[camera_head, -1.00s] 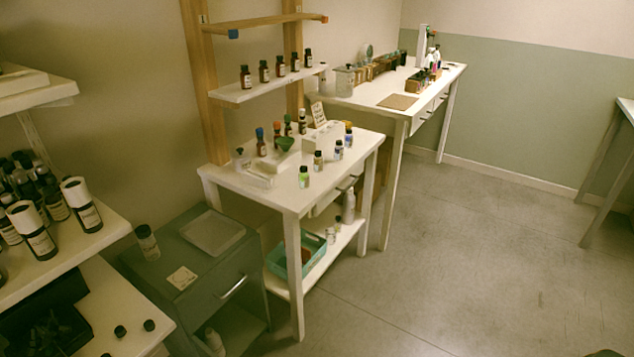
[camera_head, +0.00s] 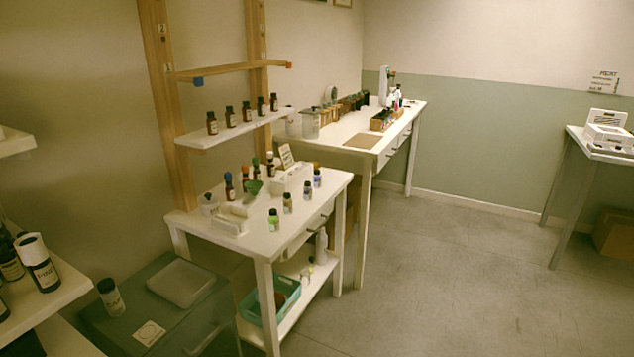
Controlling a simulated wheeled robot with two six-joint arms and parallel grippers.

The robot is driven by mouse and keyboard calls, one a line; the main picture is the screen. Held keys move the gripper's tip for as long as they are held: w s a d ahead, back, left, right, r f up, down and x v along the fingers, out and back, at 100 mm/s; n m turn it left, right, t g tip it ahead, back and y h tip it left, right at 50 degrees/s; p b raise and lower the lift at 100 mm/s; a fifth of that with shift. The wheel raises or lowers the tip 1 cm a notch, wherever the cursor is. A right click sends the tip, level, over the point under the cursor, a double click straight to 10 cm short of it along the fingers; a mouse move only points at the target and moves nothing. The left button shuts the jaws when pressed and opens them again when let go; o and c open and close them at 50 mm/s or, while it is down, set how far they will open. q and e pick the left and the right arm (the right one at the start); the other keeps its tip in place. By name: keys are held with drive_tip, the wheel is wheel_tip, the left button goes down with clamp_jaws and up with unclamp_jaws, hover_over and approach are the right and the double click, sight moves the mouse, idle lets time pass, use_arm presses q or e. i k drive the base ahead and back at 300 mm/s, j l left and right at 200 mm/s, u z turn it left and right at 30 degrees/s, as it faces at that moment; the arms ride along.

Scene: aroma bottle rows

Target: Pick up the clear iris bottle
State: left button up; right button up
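Several small dark-capped bottles stand in a row along the front of the white middle table (camera_head: 255,258). One holds green liquid (camera_head: 274,220), one looks brownish (camera_head: 287,203), one looks bluish-grey (camera_head: 307,194) and one has a blue or purple body (camera_head: 317,178). Their labels are too small to read, so I cannot tell which one is the clear iris bottle. Neither of my grippers is in view.
Dark bottles (camera_head: 246,112) line a wooden-framed shelf above the table. A low grey-green cabinet (camera_head: 215,311) with a white-capped tray area stands at left, near a shelf with large labelled bottles (camera_head: 41,268). The floor (camera_head: 430,290) at right is clear.

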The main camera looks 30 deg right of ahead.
sight(317, 177)
drive_tip(key=i+l, duration=0.15)
drive_tip(key=l, duration=0.25)
drive_tip(key=i+l, duration=0.15)
drive_tip(key=l, duration=0.3)
drive_tip(key=i+l+u, duration=0.1)
drive_tip(key=l, duration=0.3)
drive_tip(key=i+l, duration=0.15)
drive_tip(key=l, duration=0.25)
drive_tip(key=i+l+u, duration=0.1)
drive_tip(key=l, duration=0.35)
